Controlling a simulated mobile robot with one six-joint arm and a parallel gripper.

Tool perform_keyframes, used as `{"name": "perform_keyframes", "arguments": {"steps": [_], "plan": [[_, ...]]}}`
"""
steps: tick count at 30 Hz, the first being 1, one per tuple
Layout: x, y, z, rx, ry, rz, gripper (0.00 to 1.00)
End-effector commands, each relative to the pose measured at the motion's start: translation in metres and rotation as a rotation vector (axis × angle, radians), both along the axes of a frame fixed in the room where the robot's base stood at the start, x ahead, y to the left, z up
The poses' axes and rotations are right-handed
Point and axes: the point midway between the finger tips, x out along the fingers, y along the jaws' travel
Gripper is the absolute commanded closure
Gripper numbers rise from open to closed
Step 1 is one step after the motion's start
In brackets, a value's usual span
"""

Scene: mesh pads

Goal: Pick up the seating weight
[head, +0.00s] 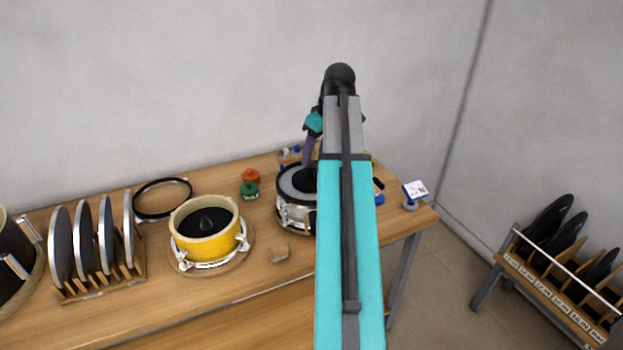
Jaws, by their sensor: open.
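I cannot single out the seating weight with certainty. My arm reaches up and then down over the chrome drum (291,213) with a grey pad, right of the table's middle. My gripper (304,182) is a small dark shape low over that pad, partly behind my own arm. It is open, but its fingertips are not clearly visible. A dark form at the pad merges with the gripper, so I cannot tell whether a weight stands there or whether they touch.
A yellow drum (205,245) stands to the left, with a rack of round pads (101,240) and a black hoop (140,212). Green (249,191) and orange (251,175) knobs lie between the drums. A floor rack (545,289) stands further right.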

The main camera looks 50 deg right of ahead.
Motion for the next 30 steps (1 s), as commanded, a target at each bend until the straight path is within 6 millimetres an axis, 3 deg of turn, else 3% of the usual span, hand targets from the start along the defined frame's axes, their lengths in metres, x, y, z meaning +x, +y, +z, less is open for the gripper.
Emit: {"name": "perform_keyframes", "arguments": {"steps": [12, 30], "plan": [[0.011, 0.001, -0.033, 0.0, 0.001, 0.0, 0.48], [0.012, 0.0, -0.036, -0.001, 0.0, -0.001, 0.48]]}}
